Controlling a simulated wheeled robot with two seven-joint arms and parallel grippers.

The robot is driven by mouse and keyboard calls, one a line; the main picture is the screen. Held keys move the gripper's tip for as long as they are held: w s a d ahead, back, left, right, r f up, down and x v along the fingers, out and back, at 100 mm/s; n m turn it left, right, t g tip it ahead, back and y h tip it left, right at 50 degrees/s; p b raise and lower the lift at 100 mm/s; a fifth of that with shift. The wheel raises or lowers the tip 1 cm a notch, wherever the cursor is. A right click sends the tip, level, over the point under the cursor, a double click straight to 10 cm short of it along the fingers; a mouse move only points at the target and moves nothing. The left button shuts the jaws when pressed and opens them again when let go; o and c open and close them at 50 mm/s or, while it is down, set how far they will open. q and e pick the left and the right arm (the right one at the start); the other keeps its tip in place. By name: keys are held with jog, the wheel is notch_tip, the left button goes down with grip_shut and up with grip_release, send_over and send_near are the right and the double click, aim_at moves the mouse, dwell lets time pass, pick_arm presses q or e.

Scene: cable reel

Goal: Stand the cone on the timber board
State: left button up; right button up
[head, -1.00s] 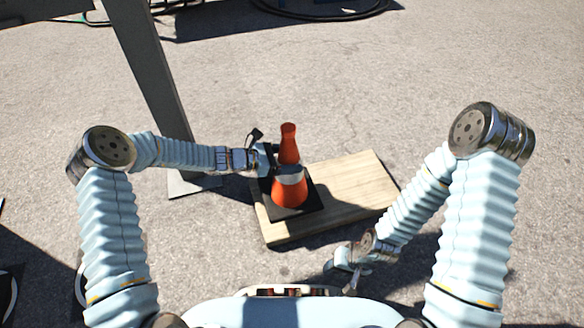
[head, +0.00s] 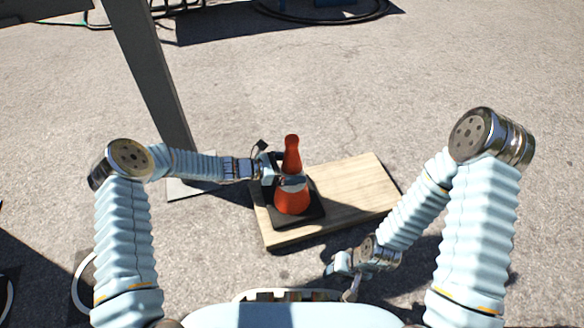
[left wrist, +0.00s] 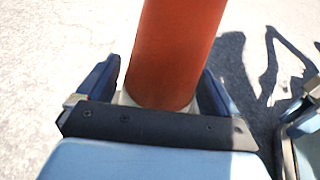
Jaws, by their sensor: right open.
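The orange cone (head: 293,201) has a black square base (head: 312,215) and stands upright over the left part of the timber board (head: 350,190). I cannot tell for sure whether the base touches the wood. My left gripper (head: 286,181) comes from the left and is shut on the cone around its middle. In the left wrist view the cone's orange body (left wrist: 175,50) rises between the two blue fingers, and its base is hidden. My right gripper (head: 343,278) is open and empty, low in front of the board.
A grey steel post (head: 150,80) with a flat foot plate stands left of the board, close behind my left forearm. A dark hose or cable ring (head: 330,14) lies at the far top. The paved ground right of and beyond the board is clear.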

pick_arm(q)
jog(key=shift+o, duration=0.2)
jog(key=shift+r, duration=0.1)
jog(key=shift+a+r, duration=0.15)
jog(key=p+v, duration=0.2)
jog(key=v, duration=0.9)
jog(key=s+f+m+g+y, duration=0.1)
jog(key=s+f+m+y, duration=0.2)
jog(key=s+m, duration=0.3)
jog(key=s+a+f+m+g+y, duration=0.1)
jog(key=s+f+m+y, duration=0.2)
jog(key=s+m, duration=0.4)
jog(key=s+f+m+g+y, duration=0.1)
jog(key=s+f+m+y, duration=0.2)
jog(key=s, duration=1.1)
notch_tip(320, 180, down, 2)
jog(key=m, duration=0.3)
jog(key=shift+a+f+m+g+y, duration=0.2)
jog(key=shift+a+m+g+y, duration=0.1)
jog(key=shift+g+y, duration=0.1)
